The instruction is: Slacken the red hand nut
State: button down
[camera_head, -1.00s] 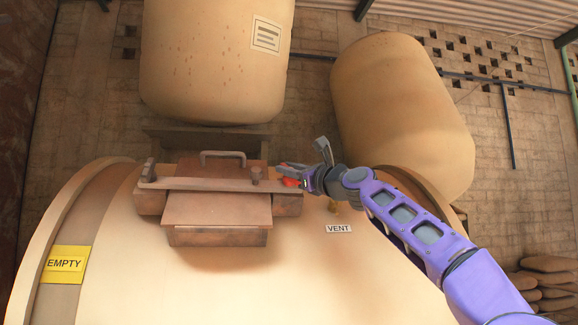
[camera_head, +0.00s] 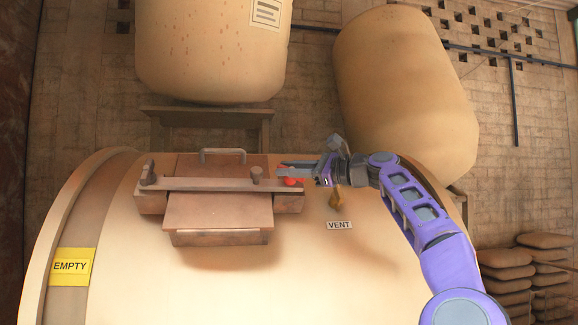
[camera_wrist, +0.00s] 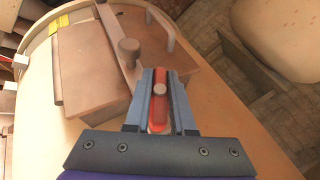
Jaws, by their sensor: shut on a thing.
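The red hand nut (camera_head: 290,181) sits at the right end of the clamp bar (camera_head: 210,184) across the hatch on the large cream drum. My gripper (camera_head: 283,171) comes in from the right and is shut on the nut. In the wrist view my gripper (camera_wrist: 160,75) has a finger along each side of it. The fingers hide part of the nut in the head view.
A handle (camera_head: 222,152) rises behind the bar. A brass vent valve (camera_head: 336,199) and VENT label (camera_head: 339,225) lie below my wrist. Two cream vessels stand behind; sacks (camera_head: 510,270) lie at right.

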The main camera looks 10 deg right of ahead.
dwell(0.4)
jog(key=c, duration=0.8)
grip_release()
jog(key=shift+w, duration=0.1)
jog(key=shift+o, duration=0.2)
jog(key=b+v, duration=0.3)
jog(key=v, duration=1.4)
jog(key=shift+d, duration=0.15)
jog(key=shift+f, duration=0.15)
